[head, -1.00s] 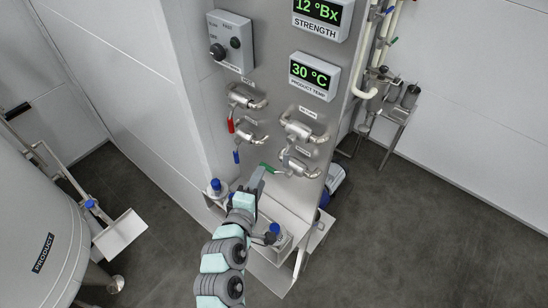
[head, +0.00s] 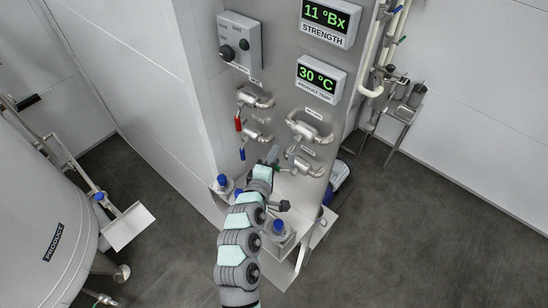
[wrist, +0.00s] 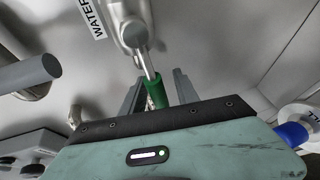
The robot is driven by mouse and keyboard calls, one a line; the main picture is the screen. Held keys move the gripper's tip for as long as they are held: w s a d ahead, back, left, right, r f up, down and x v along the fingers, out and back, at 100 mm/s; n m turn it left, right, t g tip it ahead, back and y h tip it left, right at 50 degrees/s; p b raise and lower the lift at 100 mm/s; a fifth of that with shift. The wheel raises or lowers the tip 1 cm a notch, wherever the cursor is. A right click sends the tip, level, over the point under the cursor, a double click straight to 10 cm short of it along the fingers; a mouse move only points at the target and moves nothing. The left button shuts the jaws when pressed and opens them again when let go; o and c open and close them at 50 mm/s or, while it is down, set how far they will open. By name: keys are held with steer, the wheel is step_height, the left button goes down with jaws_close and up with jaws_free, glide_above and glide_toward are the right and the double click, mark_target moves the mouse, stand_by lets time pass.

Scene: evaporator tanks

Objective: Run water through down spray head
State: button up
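The valve labelled WATER (wrist: 128,25) has a green handle (wrist: 156,92), seen in the wrist view pointing toward my gripper (wrist: 157,82). The two fingers stand apart on either side of the green handle, with some gap showing, so they look open around it. The spray head itself cannot be identified in these views.
A red handle (head: 238,124) and a blue handle (head: 242,153) hang on valves to the left. The strength display (head: 326,17) reads 11 °Bx and the temperature display (head: 321,80) 30 °C. A product tank (head: 40,235) stands at left. Blue-capped fittings (head: 278,226) sit below the panel.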

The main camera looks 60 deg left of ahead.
jaws_close()
stand_by(1.3)
